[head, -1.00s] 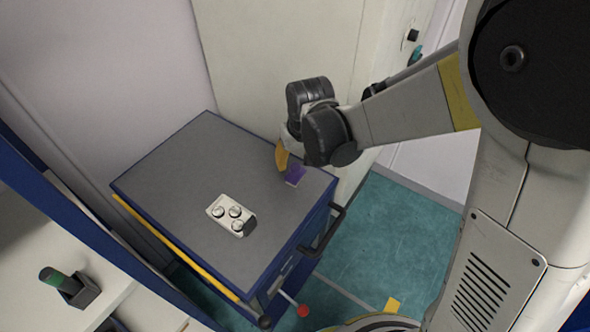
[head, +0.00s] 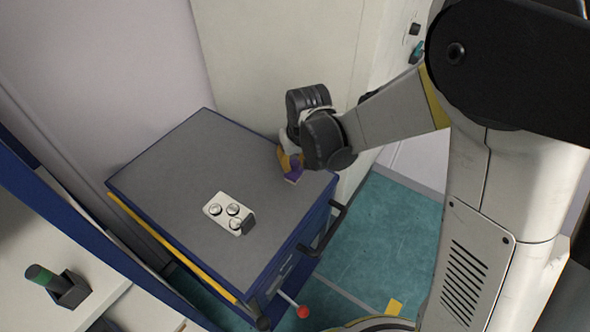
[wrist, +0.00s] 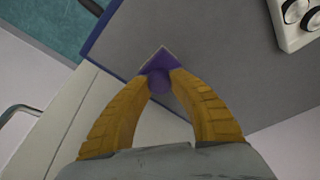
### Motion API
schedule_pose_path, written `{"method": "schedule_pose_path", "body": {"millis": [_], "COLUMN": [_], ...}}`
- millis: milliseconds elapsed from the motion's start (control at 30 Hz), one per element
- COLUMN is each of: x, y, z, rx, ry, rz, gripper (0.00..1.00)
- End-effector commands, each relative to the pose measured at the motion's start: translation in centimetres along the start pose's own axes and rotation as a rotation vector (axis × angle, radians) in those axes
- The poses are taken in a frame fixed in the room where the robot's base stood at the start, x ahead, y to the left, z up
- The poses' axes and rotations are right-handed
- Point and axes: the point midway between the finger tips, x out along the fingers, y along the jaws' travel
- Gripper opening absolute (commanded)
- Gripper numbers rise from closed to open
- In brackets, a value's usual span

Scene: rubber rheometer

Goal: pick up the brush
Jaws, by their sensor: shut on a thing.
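The brush, a small purple piece (head: 293,174) with a pale edge, is at the right corner of the grey cabinet top (head: 185,175). In the wrist view the purple brush (wrist: 160,61) shows between the tips of my yellow fingers. My gripper (head: 290,163) points down over that corner and is shut on the brush. It also shows in the wrist view (wrist: 160,78), with both fingertips against the purple part. The fingers partly hide the brush. I cannot tell whether it touches the cabinet top.
A white block with round knobs (head: 222,209) lies on the cabinet top, left of my gripper. A handle (head: 325,228) and a red-knobbed lever (head: 302,311) stick out from the cabinet's side. A green-topped thing in a black holder (head: 70,289) stands lower left. A pale wall is close behind.

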Motion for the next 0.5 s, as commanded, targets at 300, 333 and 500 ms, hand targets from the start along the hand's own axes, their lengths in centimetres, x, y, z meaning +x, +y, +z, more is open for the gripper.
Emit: {"method": "schedule_pose_path", "body": {"millis": [300,333,500], "x": [-1.2,-1.6,-4.6], "y": [0.0,0.0,0.0], "z": [-0.3,-0.5,-1.3], "rx": [0.000,0.000,0.000], "ry": [0.001,0.001,0.000], "rz": [0.000,0.000,0.000], "gripper": [0.00,0.00,0.00]}}
